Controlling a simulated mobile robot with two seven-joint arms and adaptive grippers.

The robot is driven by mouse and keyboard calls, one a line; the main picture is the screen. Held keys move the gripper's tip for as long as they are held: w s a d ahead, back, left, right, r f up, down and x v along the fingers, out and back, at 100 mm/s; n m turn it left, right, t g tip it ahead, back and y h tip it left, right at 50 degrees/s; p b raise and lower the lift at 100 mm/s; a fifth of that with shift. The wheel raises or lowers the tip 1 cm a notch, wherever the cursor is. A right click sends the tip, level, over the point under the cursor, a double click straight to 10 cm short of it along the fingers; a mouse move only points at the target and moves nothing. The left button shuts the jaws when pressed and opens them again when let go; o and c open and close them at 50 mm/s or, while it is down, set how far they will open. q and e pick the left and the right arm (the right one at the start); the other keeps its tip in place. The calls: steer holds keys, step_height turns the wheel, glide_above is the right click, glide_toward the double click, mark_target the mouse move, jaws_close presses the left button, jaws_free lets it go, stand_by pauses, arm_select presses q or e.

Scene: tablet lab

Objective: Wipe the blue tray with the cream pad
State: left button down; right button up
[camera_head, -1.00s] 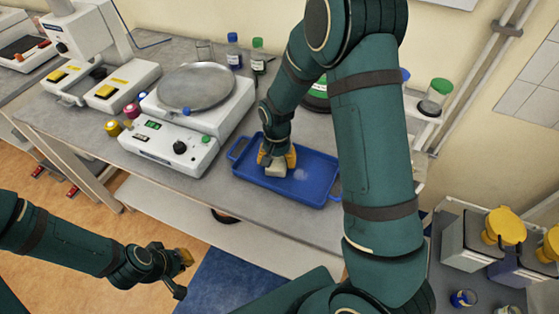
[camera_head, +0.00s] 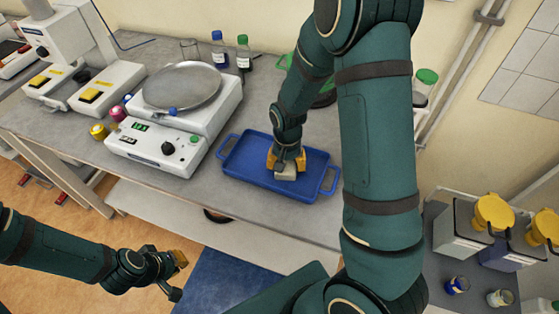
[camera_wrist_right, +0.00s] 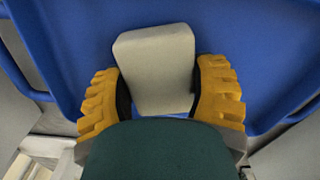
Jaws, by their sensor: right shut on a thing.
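The blue tray (camera_head: 241,164) lies on the grey bench, with a handle at each end. My right gripper (camera_head: 286,163) reaches down into its right half, shut on the cream pad (camera_head: 285,173). In the right wrist view, the pad (camera_wrist_right: 155,65) sits between the two yellow fingers, over the blue tray floor (camera_wrist_right: 260,40). The pad seems to rest on the floor, but its underside is hidden. No pale mark shows on the visible tray floor. My left gripper (camera_head: 179,260) is away from the tray, in front of the bench; its finger gap is unclear.
A white balance (camera_head: 165,140) with a round pan stands just left of the tray. Containers with yellow tops (camera_head: 492,212) are at the right. Bare bench lies in front of the tray.

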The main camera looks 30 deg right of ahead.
mark_target(287, 163)
stand_by(0.3)
steer(key=shift+r+p, duration=2.35)
steer(key=shift+r, duration=0.65)
steer(key=shift+r+p, duration=1.25)
steer(key=shift+r, duration=0.35)
steer(key=shift+f, duration=0.1)
